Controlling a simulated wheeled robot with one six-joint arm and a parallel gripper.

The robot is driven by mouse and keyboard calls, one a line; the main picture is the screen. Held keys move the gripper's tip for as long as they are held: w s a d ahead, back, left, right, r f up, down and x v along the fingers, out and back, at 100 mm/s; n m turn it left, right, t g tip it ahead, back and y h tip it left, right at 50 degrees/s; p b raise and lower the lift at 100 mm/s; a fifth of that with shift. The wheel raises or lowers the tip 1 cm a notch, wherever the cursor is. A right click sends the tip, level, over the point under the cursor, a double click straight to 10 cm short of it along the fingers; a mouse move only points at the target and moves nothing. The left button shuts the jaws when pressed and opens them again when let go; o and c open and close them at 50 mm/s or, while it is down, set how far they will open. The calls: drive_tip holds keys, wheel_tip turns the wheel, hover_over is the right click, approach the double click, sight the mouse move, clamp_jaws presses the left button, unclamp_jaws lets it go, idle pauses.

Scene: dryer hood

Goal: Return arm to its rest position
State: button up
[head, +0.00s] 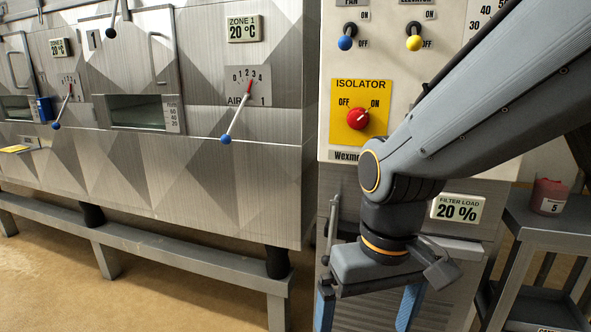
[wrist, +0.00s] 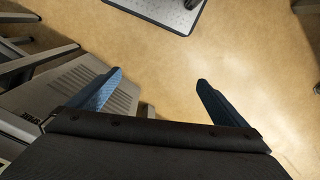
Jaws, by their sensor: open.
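My arm reaches in from the upper right in the head view and bends down at the wrist. My gripper (head: 368,306) hangs pointing down in front of the lower part of the control cabinet. Its blue fingers are apart, and their tips run out of the bottom of the head view. In the wrist view my gripper (wrist: 158,84) is open with nothing between the fingers. Bare floor (wrist: 165,65) shows beyond them. The arm hides part of the cabinet front.
The control cabinet has an isolator knob (head: 357,118) set toward ON, and blue (head: 345,43) and yellow (head: 414,43) switches. A filter load display (head: 457,209) reads 20 %. The dryer (head: 180,180) stands left. A grey cart (head: 545,228) holds a red container (head: 549,197).

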drive_tip(key=d+r+m+p, duration=0.2)
drive_tip(key=d+r+p, duration=0.6)
drive_tip(key=p, duration=0.8)
drive_tip(key=shift+s+d+r+m+h, duration=0.15)
drive_tip(key=shift+d+r+m+h, duration=0.2)
drive_tip(key=shift+r, duration=0.6)
drive_tip(key=shift+c, duration=0.5)
